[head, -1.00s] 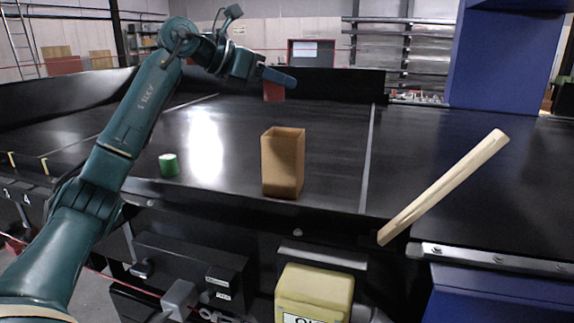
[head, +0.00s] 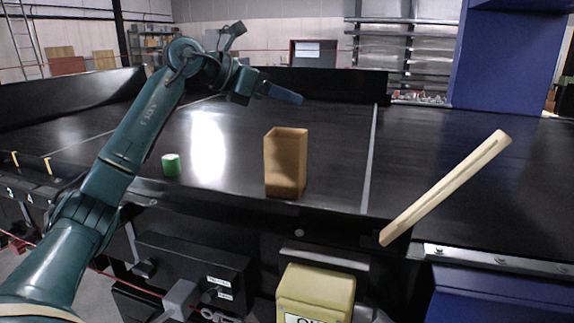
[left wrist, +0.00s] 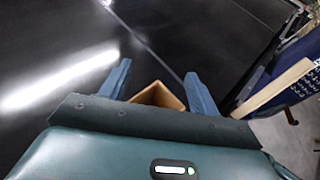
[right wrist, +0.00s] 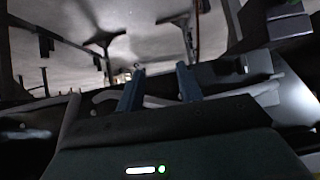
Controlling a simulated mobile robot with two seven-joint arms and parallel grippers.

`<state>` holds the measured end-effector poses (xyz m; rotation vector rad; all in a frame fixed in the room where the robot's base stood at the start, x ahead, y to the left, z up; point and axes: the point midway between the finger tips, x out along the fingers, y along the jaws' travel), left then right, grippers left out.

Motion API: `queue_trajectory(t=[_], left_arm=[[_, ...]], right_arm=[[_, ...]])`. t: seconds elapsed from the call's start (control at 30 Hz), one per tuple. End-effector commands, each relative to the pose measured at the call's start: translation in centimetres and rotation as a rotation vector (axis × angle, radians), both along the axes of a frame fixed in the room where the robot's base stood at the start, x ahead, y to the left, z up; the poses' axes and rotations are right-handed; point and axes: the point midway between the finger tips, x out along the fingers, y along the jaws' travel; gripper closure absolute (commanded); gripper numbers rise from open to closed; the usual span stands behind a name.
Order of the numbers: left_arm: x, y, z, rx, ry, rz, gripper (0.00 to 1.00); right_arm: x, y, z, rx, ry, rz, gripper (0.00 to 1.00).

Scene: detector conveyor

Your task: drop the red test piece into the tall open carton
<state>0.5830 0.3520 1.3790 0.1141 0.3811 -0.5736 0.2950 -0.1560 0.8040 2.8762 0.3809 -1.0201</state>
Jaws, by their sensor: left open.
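The tall open carton (head: 286,165) is brown and stands upright on the black belt. My left gripper (head: 284,94) is above the carton, open, with nothing between its fingers. In the left wrist view the carton's opening (left wrist: 158,96) shows between the spread fingers, partly cut off by the gripper body. The red test piece is not visible in any view now. The carton's floor is hidden, so I cannot tell whether the piece is inside. My right gripper (right wrist: 159,84) shows only in the right wrist view, with its fingers apart and empty.
A green cylinder (head: 171,165) stands on the belt left of the carton. A pale wooden bar (head: 445,188) slants up at the right. A yellow box (head: 316,292) is below the belt's front edge. A blue column (head: 505,60) rises at the back right.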

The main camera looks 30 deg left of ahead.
Motion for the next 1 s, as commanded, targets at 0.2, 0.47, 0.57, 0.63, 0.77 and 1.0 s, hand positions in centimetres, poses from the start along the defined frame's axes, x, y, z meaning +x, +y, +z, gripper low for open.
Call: queue_trajectory(t=[0.2, 0.47, 0.57, 0.63, 0.77, 1.0], left_arm=[[-0.1, 0.1, 0.0, 0.000, 0.000, 0.000, 0.38], [-3.1, 2.2, 1.4, 0.001, -0.003, 0.004, 0.38], [-4.9, 3.3, 2.2, 0.002, -0.002, 0.004, 0.38], [-6.1, 4.1, 2.9, 0.001, -0.003, 0.004, 0.38], [-8.1, 5.4, 3.9, 0.002, -0.002, 0.003, 0.38], [-10.0, 6.6, 5.0, 0.000, -0.001, 0.001, 0.38]], right_arm=[[0.0, 0.0, -0.1, 0.000, 0.000, 0.000, 0.64], [0.2, 0.0, -0.8, 0.007, -0.010, -0.005, 0.64], [0.5, 0.1, -0.6, 0.013, -0.021, -0.006, 0.64], [0.5, 0.2, -0.7, 0.017, -0.025, -0.009, 0.64], [0.4, 0.3, -0.8, 0.023, -0.026, -0.012, 0.64], [0.3, 0.4, -0.6, 0.027, -0.031, -0.009, 0.64]])
